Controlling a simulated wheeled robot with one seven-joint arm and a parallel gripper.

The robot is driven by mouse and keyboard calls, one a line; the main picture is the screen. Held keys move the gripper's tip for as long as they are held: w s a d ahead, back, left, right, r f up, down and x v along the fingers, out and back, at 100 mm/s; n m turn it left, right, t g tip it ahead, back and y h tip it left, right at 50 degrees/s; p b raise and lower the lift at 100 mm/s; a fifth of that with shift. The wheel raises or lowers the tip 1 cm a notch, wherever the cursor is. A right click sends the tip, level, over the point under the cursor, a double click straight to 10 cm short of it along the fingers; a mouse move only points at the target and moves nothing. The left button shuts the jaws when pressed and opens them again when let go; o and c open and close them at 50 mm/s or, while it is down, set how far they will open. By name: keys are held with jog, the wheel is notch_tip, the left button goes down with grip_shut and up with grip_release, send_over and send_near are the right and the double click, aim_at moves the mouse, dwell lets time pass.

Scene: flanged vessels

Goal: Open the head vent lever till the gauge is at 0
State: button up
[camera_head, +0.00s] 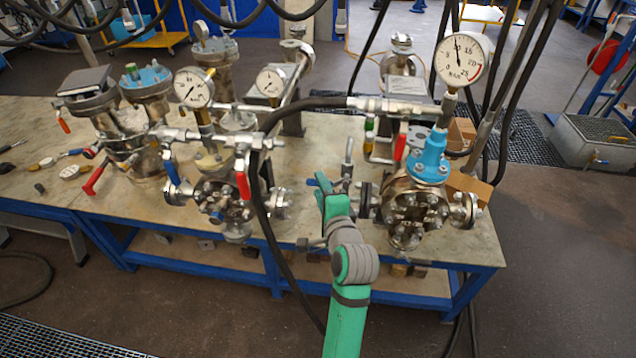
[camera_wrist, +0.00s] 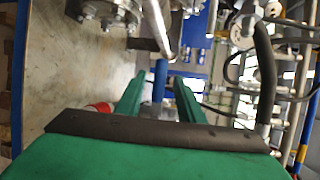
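My gripper (camera_head: 326,188) is green and sits between the two front vessels, above the bench's front part. In the wrist view its two fingers (camera_wrist: 160,92) are apart. A blue piece (camera_wrist: 160,78) shows between or just beyond them; I cannot tell whether they touch it. A small blue handle (camera_head: 312,182) shows beside the gripper in the head view. The right vessel (camera_head: 412,212) has a blue neck and a large gauge (camera_head: 463,60) whose needle points roughly up, away from the scale's ends. A red lever (camera_head: 400,146) hangs left of that neck. No lever's label is readable.
A middle vessel (camera_head: 225,200) with red and blue levers and two smaller gauges (camera_head: 193,88) (camera_head: 270,82) stands left. A black hose (camera_head: 262,185) loops down close left of my arm. The bench's blue edge (camera_head: 440,298) runs below.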

jog(key=shift+x, duration=1.4)
grip_shut()
jog(key=shift+a, duration=0.1)
